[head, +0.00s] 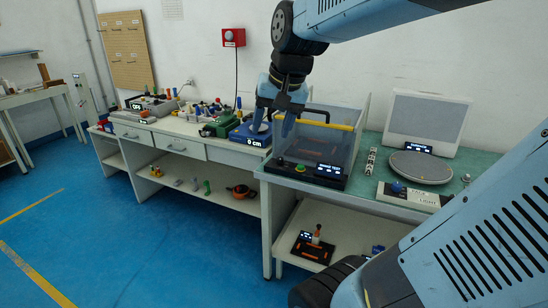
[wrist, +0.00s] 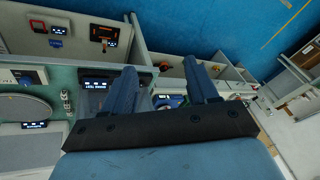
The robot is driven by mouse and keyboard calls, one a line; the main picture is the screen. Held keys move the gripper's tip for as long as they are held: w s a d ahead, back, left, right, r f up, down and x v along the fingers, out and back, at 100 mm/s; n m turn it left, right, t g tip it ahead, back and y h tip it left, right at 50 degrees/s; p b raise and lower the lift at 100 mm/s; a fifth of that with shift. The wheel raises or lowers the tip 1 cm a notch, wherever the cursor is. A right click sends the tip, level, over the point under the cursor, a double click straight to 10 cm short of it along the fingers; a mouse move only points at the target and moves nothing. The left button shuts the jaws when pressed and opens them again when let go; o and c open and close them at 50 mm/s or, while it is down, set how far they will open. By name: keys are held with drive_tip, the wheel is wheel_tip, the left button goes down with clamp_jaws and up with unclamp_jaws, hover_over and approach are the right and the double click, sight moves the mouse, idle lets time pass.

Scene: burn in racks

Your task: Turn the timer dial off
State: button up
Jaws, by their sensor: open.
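I cannot tell for certain which control is the timer dial. A clear-walled test box (head: 330,140) with a yellow top edge stands on the green bench; its black front panel (head: 318,172) carries a lit display and a green knob (head: 300,168). A light grey unit (head: 408,196) to its right has a blue knob (head: 397,187). My gripper (head: 277,122) is open and empty, pointing down at the left of the box, in front of a blue unit reading 0 cm (head: 250,138). In the wrist view, the two fingers (wrist: 160,66) are apart, with the box's display (wrist: 103,83) to their left.
A round grey plate (head: 421,167) and an upright panel (head: 428,118) stand at the right of the bench. Cluttered white tables (head: 185,132) run left. A lower shelf holds a black device with an orange part (head: 313,248). The blue floor at left is clear.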

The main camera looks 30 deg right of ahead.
drive_tip(key=w+d+f+m+g, duration=0.1)
drive_tip(key=w+d+m, duration=0.3)
drive_tip(key=w, duration=0.5)
drive_tip(key=m+g+h, duration=0.5)
drive_tip(key=m, duration=1.1)
hover_over(279, 158)
drive_tip(key=w+a, duration=0.2)
drive_tip(key=a, duration=0.3)
wheel_tip(279, 158, down, 19)
drive_tip(key=x, duration=1.3)
drive_tip(key=shift+d+f, duration=0.1)
drive_tip(key=shift+d, duration=0.05)
drive_tip(key=c, duration=1)
drive_tip(key=shift+c, duration=0.2)
